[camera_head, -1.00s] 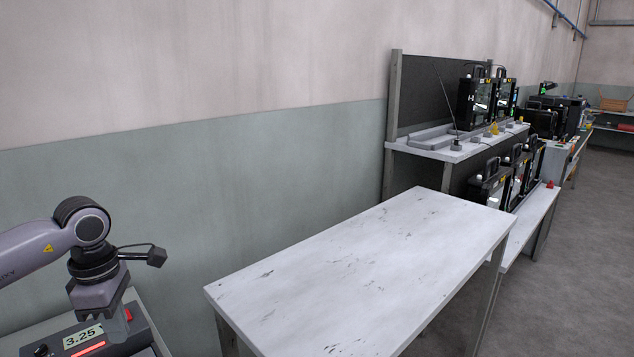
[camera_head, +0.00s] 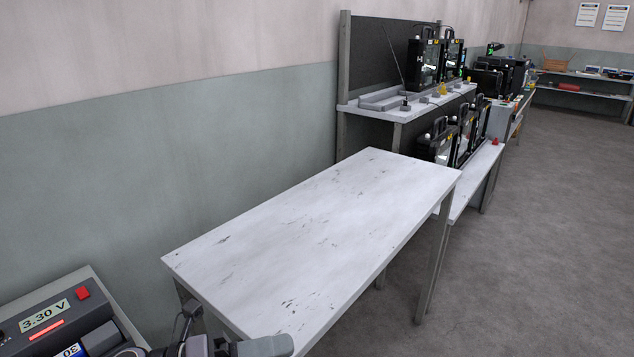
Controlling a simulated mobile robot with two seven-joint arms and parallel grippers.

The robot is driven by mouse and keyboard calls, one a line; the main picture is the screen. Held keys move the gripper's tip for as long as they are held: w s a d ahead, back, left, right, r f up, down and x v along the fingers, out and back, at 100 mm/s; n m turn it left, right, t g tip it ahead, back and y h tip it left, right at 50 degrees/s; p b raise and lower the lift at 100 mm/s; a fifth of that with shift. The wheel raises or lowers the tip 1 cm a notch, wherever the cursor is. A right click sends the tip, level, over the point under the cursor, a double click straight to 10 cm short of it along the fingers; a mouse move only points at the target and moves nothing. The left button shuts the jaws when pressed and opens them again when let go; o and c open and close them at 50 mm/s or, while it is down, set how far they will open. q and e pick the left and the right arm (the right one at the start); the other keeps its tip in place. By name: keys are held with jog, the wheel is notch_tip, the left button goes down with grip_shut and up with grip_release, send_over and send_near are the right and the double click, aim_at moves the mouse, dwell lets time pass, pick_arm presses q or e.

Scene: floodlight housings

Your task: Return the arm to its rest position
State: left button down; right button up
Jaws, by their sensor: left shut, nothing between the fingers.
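My left gripper (camera_head: 262,346) shows at the bottom edge, left of the middle, in front of the near end of the white table (camera_head: 320,235). Its fingers are shut with nothing between them, and it is partly cut off by the frame. A dark grey device (camera_head: 62,312) with a "3.30 V" display, a red lit bar and a red button stands at the lower left, beside my left arm. My right gripper is out of view.
The white table is scuffed and bare. Behind it stands a shelf bench (camera_head: 405,106) with black floodlight housings (camera_head: 425,62). More housings stand on a lower bench (camera_head: 470,180) at its right. The grey floor (camera_head: 540,220) at the right is clear.

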pick_arm(q)
jog(key=a+f+n+t+y, duration=0.4)
jog(key=f+n+t+y, duration=0.15)
jog(key=n, duration=0.65)
jog(key=a+f+n+t+y, duration=0.35)
jog(key=n+t+y, duration=0.2)
jog(key=n, duration=0.65)
jog(key=s+a+f+n+g+y, duration=0.2)
jog(key=s+a+f+n, duration=0.1)
jog(key=s+f+n, duration=0.2)
jog(key=s+a+f+n+g+y, duration=0.2)
jog(key=s+f+n, duration=0.4)
jog(key=f, duration=0.3)
jog(key=shift+s+a+f+g+y+p, duration=0.3)
jog(key=shift+a+f+g+y+p, duration=0.1)
jog(key=shift+a+y, duration=0.35)
